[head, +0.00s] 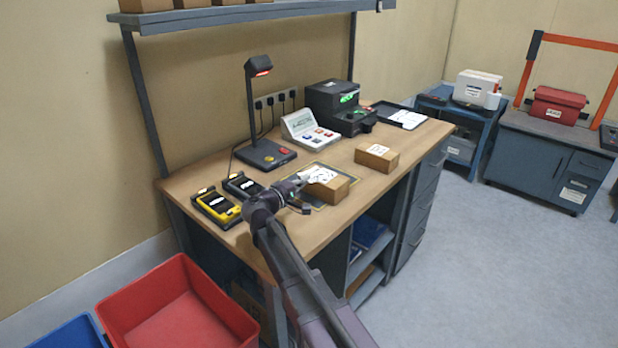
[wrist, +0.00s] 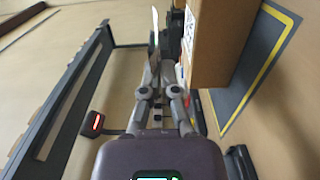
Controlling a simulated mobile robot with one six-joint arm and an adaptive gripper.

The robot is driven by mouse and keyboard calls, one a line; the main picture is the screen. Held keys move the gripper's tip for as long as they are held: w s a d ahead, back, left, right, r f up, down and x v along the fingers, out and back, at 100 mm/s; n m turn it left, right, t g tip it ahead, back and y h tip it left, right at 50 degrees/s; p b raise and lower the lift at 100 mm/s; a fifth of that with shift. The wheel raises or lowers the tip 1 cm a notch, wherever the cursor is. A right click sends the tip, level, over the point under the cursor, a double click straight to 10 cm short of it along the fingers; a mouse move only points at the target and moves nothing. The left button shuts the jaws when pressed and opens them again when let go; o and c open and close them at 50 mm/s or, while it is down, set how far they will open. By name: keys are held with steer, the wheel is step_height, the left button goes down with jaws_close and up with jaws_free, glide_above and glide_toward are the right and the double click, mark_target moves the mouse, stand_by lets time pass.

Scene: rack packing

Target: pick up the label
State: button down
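A thin white label (wrist: 155,28) shows almost edge-on at the fingertips of my gripper (wrist: 158,62) in the wrist view. The fingers come together there and look shut on it. In the head view, my gripper (head: 301,180) is at the left end of a cardboard box (head: 333,191), and a white sheet (head: 319,174) with dark marks shows over the box's top. The box (wrist: 222,40) is close to the right of the fingers in the wrist view, with a printed white patch on its near face. Whether the label touches the box is unclear.
The box sits on a yellow-edged dark mat (wrist: 262,65). A red bin (head: 180,305) stands below.

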steer(key=s+a+r+p, duration=0.3)
steer(key=s+a, duration=0.3)
steer(key=s, duration=0.1)
steer(key=shift+s+r, duration=0.2)
steer(key=shift+s, duration=0.1)
stand_by(0.6)
